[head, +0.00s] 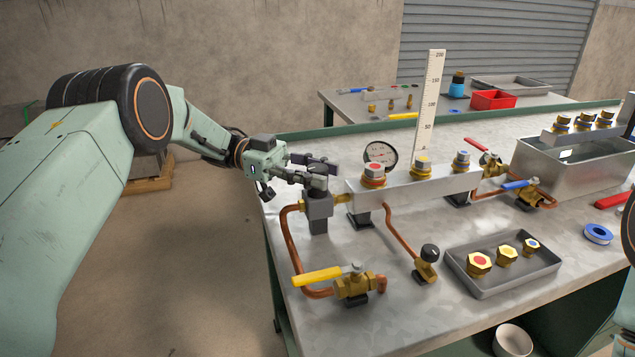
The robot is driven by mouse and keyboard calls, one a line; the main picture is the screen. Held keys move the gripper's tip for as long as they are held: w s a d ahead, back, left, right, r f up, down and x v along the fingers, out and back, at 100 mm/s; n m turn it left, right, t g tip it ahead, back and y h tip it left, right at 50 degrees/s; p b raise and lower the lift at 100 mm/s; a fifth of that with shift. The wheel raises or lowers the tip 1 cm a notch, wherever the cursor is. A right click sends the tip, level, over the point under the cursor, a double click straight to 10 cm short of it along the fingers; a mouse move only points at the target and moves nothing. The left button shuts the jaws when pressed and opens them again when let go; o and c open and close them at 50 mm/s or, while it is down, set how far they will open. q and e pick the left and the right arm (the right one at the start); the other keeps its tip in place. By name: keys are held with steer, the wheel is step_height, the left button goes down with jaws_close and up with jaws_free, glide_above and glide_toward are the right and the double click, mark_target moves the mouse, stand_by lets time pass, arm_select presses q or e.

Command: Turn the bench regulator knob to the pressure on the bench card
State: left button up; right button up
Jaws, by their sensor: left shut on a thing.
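The bench regulator (318,207) is a dark grey block on the copper pipework at the near left end of the bench. Its knob is on top, mostly hidden by my left gripper (318,176). The left gripper reaches in from the left and is shut on the knob. A round white dial gauge (380,154) stands behind the manifold, to the right of the gripper; its reading is too small to tell. I cannot make out a bench card. My right gripper is out of view; only parts of that arm show at the right edge.
A grey manifold (420,190) with coloured caps runs right of the regulator, before a tall white scale (432,100). A yellow-handled valve (352,285) and black-knobbed valve (427,264) stand in front. A tray (502,289) holds capped fittings. A metal tank (575,180) stands right.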

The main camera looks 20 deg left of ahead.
mark_target(318, 168)
arm_select(q)
steer(key=shift+f+m+g+y+b, duration=0.3)
steer(key=shift+m+g+b, duration=0.45)
steer(key=shift+g, duration=0.25)
steer(key=shift+r, duration=0.1)
steer(key=o, duration=1.2)
steer(key=shift+r, duration=0.1)
steer(key=shift+r, duration=0.1)
step_height(318, 168, up, 10)
steer(key=shift+d+f, duration=0.1)
